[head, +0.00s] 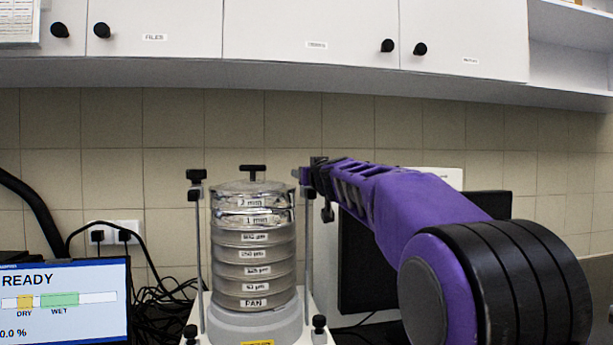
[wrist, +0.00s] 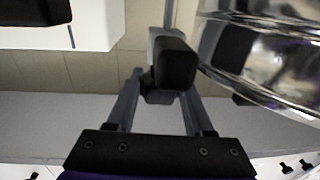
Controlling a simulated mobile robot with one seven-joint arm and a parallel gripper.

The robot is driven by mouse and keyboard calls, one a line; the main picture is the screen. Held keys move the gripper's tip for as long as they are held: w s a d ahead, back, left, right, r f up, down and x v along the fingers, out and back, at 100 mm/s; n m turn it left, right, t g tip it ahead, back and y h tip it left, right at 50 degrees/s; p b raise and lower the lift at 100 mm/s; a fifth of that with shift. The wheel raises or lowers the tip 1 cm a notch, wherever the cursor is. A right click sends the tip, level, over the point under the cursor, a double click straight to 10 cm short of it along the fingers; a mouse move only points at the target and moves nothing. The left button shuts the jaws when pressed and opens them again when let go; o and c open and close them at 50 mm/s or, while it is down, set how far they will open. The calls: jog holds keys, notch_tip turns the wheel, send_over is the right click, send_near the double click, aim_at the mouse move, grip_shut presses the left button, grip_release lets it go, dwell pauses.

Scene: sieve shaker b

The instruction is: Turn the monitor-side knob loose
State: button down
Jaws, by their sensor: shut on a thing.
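The sieve stack (head: 253,250) stands on the shaker between two upright rods. The knob on the left rod (head: 196,175) is free, with nothing touching it. My gripper (head: 312,177) is at the top of the right rod (head: 309,245), reaching in from the right. In the wrist view, a black knob (wrist: 176,63) sits between the fingers of my gripper (wrist: 160,95), which is shut on it. In the head view the gripper mostly hides this right knob. The shiny sieve rims (wrist: 275,65) are close beside it in the wrist view.
A screen reading READY (head: 62,300) stands at the lower left, with cables (head: 160,295) behind it. A dark flat panel (head: 365,265) stands behind my arm on the right. White cupboards (head: 310,35) hang above. A black T-handle (head: 253,170) tops the stack.

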jog(key=shift+m+h+p, duration=0.45)
jog(key=shift+m+h, duration=0.05)
jog(key=shift+h, duration=0.3)
jog(key=shift+c, duration=1.4)
grip_release()
jog(key=shift+s, duration=0.1)
